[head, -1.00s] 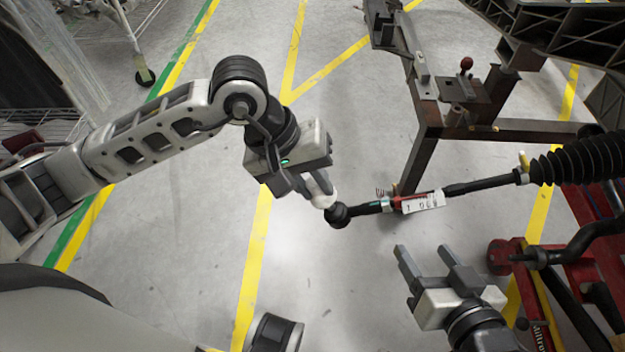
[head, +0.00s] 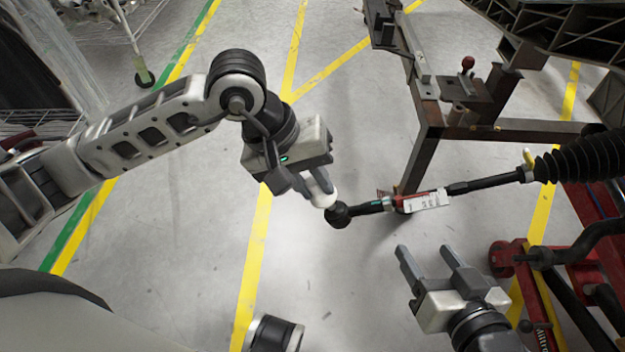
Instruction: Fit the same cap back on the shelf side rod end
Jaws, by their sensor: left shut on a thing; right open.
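My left gripper (head: 318,188) is shut on a small white cap (head: 323,200). The cap is right beside the dark ball-shaped end (head: 338,215) of the black rod (head: 482,185); I cannot tell whether they touch or how far the cap is seated. The rod runs from this end to the right, into a ribbed black boot (head: 583,157). A white tag (head: 428,201) with red hangs around the rod. My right gripper (head: 424,252) is open and empty, below the rod and apart from it.
A red frame (head: 505,258) with a black bar is at the lower right. Grey floor with yellow lines is clear between my arms.

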